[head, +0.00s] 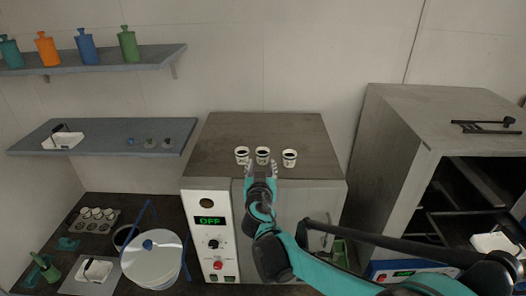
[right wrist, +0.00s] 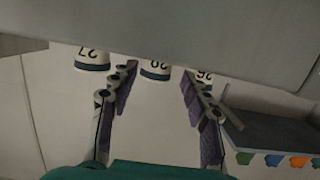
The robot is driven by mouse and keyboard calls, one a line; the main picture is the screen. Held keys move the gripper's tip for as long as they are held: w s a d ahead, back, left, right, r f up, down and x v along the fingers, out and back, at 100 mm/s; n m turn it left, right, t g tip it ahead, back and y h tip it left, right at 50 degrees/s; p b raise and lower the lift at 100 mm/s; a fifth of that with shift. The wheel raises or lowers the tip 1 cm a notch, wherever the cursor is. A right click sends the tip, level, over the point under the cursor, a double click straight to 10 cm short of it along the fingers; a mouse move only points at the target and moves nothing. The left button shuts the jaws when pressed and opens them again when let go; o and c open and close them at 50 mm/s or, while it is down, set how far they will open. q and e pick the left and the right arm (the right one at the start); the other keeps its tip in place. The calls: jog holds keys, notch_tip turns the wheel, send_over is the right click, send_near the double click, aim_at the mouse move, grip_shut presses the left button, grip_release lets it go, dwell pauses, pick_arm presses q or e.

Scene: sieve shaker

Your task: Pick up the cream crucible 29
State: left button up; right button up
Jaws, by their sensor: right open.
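Three small cream crucibles with dark bands stand in a row on top of the grey furnace: a left one (head: 242,155), a middle one (head: 263,155) and a right one (head: 289,157). In the right wrist view the picture is inverted, and the middle crucible (right wrist: 155,70) shows between my fingers. Its number looks like 29 or 28; I cannot read it surely. Its neighbours seem marked 27 (right wrist: 92,58) and 26 (right wrist: 204,75). My right gripper (head: 261,167) is open and empty just in front of the middle crucible. My left gripper is not in view.
The furnace (head: 215,135) has free room behind the crucibles. A dark grey cabinet (head: 400,115) stands at the right. Shelves with bottles (head: 86,46) and small items (head: 100,138) are at the left. A white lidded pot (head: 152,262) stands at the lower left.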

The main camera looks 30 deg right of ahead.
aim_at(262, 160)
jog(key=shift+w+d+r, duration=0.1)
jog(key=shift+w+d, duration=0.25)
jog(key=shift+w, duration=0.2)
jog(key=x, duration=0.3)
jog(key=p+x, duration=0.1)
jog(key=x, duration=0.1)
jog(key=shift+w+d+f, duration=0.15)
jog(key=shift+d+f, duration=0.1)
jog(key=shift+f, duration=0.15)
jog(key=c, duration=1)
